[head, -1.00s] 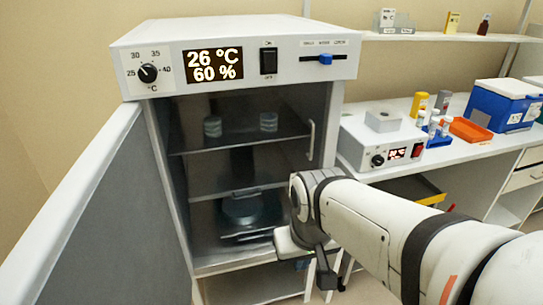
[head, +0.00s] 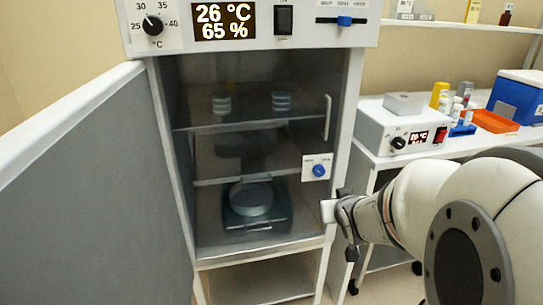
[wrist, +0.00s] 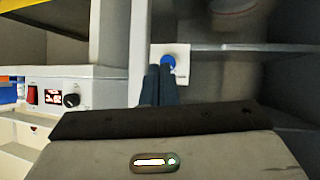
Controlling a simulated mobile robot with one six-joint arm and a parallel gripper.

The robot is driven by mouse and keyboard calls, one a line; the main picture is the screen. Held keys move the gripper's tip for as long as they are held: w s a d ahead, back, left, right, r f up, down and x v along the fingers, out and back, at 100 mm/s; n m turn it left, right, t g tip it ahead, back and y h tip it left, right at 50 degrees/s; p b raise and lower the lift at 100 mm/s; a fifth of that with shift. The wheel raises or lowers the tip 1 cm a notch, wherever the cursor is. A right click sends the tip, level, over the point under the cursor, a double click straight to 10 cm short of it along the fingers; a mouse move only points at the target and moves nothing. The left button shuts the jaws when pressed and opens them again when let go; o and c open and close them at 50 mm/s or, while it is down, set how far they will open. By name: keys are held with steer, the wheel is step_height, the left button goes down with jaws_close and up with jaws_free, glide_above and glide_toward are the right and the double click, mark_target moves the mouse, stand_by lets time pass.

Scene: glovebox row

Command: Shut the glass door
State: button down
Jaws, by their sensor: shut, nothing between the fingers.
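The cabinet's glass door (head: 255,150) is a dark see-through pane across the front opening, with a pale upright handle (head: 327,118) at its right side. It looks flush or nearly so with the frame; I cannot tell whether a thin gap is left. A small white panel with a blue knob (head: 318,170) is at the pane's lower right; the blue knob (wrist: 169,62) also shows in the wrist view. My gripper (head: 345,205) is at the cabinet's lower right front edge. In the wrist view its dark fingers (wrist: 159,82) are together and empty, overlapping the knob panel in the picture.
A grey outer door (head: 110,190) with a white edge stands open on the left. Inside are dishes on a shelf and a round vessel (head: 252,199). A bench on the right holds a control box (head: 405,130), an orange tray (head: 495,121) and a blue box (head: 517,100).

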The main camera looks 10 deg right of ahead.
steer(key=w+d+f+t+y+b, duration=0.25)
steer(key=d+f+t+b, duration=0.2)
steer(key=t+b, duration=0.25)
steer(key=w+n+b, duration=0.1)
steer(key=w+b, duration=0.1)
steer(key=w, duration=1.1)
steer(key=shift+w+a+f, duration=0.15)
steer(key=shift+w+f, duration=0.05)
steer(key=shift+w, duration=0.2)
